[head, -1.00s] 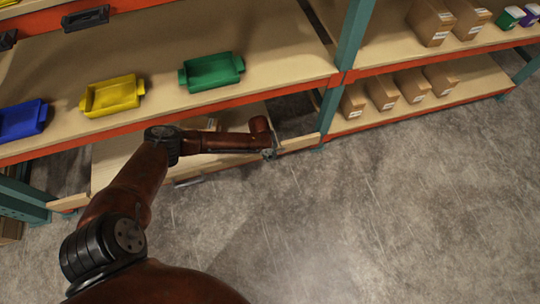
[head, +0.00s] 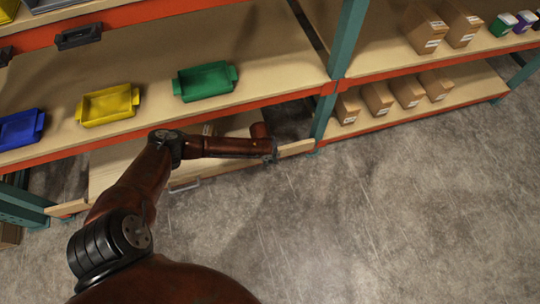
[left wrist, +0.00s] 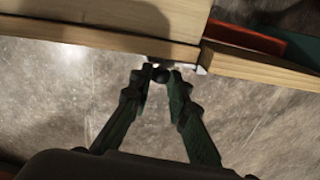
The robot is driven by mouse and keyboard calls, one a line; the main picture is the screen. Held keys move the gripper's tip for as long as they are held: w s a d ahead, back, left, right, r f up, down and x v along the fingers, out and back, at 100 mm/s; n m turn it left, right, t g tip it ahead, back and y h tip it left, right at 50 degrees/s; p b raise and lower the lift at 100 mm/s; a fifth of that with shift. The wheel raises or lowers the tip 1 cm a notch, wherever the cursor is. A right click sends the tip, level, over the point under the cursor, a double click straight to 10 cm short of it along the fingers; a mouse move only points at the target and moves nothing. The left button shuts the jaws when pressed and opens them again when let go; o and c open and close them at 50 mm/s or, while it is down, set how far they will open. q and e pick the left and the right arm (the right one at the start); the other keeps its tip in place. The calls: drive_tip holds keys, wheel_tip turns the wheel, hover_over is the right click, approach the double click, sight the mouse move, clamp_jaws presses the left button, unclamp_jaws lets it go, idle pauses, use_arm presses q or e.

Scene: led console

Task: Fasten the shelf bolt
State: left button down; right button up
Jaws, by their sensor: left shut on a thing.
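My left gripper (head: 272,153) is at the lower shelf's front edge, near the teal upright, at the end of my brown arm. In the left wrist view its two fingers (left wrist: 160,77) are closed together at the tips on a small dark round piece, which looks like the shelf bolt (left wrist: 159,74). The piece sits by a small pale metal fitting (left wrist: 202,70) at the gap between two wooden boards. The fingers hide most of it, so I cannot tell how deep it sits. The lower wooden shelf board (head: 110,172) shows behind my arm. My right gripper is out of view.
Above are a green bin (head: 205,82), a yellow bin (head: 108,105) and a blue bin (head: 20,128) on a shelf with an orange beam (head: 250,105). A teal upright (head: 348,40) stands to the right. The concrete floor (head: 380,220) in front is clear.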

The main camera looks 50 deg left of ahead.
use_arm(q)
drive_tip(key=shift+w+d+r, duration=0.1)
drive_tip(key=shift+w+d, duration=0.05)
drive_tip(key=shift+w, duration=0.15)
drive_tip(key=c, duration=1.8)
unclamp_jaws()
drive_tip(key=shift+c, duration=0.2)
drive_tip(key=shift+s, duration=0.1)
drive_tip(key=shift+r, duration=0.3)
wheel_tip(320, 180, up, 11)
drive_tip(key=s, duration=0.1)
drive_tip(key=shift+s+a, duration=0.3)
drive_tip(key=shift+a, duration=0.15)
